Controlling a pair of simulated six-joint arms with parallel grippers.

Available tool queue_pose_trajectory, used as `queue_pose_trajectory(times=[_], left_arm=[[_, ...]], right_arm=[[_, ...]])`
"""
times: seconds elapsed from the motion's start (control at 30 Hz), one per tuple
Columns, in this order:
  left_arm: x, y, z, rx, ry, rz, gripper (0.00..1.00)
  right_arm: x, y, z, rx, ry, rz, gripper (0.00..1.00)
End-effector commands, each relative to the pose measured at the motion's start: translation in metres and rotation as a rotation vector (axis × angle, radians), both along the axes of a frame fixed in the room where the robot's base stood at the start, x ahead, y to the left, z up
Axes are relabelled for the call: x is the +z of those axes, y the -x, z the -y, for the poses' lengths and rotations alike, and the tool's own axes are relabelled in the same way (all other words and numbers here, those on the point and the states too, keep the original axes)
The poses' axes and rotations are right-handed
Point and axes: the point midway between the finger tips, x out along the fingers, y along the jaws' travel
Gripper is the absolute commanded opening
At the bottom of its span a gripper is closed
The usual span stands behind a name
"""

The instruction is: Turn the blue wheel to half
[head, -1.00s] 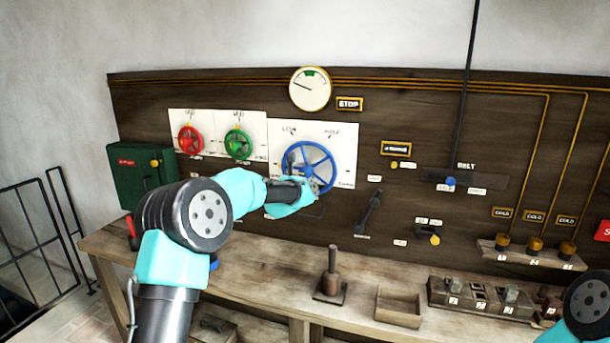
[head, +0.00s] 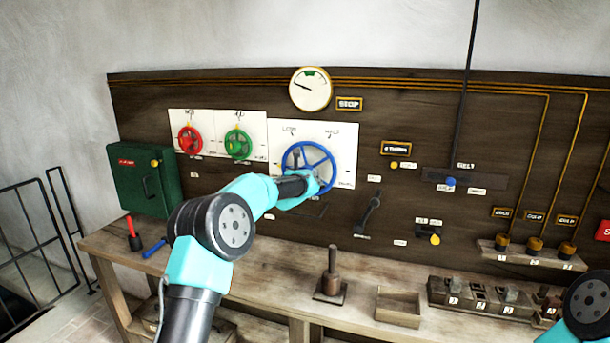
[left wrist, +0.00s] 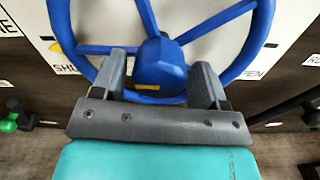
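The blue wheel (head: 329,157) is on a white plate (head: 345,133) with labels around it; LOW and HALF can be read above it. In the left wrist view the blue wheel (left wrist: 257,38) fills the top, with a SHUT label at left and one ending in EN at right. A small yellow mark shows beside the rim near SHUT. My left gripper (head: 318,182) is at the wheel's lower part. In the left wrist view its fingers (left wrist: 160,82) stand apart on either side of the blue hub, with slim gaps. My right gripper is out of view.
A red wheel (head: 190,141) and a green wheel (head: 238,144) are to the left, below a round gauge (head: 310,89). A dark lever (head: 368,213) is right of the blue wheel. The bench (head: 270,262) below holds a wooden tray (head: 398,307) and an upright handle (head: 332,262).

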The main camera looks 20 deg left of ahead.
Motion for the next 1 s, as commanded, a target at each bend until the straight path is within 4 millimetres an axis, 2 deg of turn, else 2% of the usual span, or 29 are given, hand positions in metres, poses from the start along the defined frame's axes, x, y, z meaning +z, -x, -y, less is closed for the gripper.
queue_pose_trajectory(times=[0.07, 0.4, 0.77, 1.0], left_arm=[[0.0001, 0.0001, 0.0000, 0.000, 0.000, 0.000, 0.59], [0.0001, 0.0001, 0.0001, 0.000, 0.000, 0.000, 0.27], [0.0000, 0.0001, 0.0002, 0.000, -0.037, 0.002, 0.26], [-0.0002, 0.0001, 0.0000, 0.000, -0.149, 0.005, 0.26]], right_arm=[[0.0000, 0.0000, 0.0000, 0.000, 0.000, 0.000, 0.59], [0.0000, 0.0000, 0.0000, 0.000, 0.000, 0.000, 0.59], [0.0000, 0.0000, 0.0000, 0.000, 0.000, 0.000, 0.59], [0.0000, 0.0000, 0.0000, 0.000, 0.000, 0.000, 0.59]])
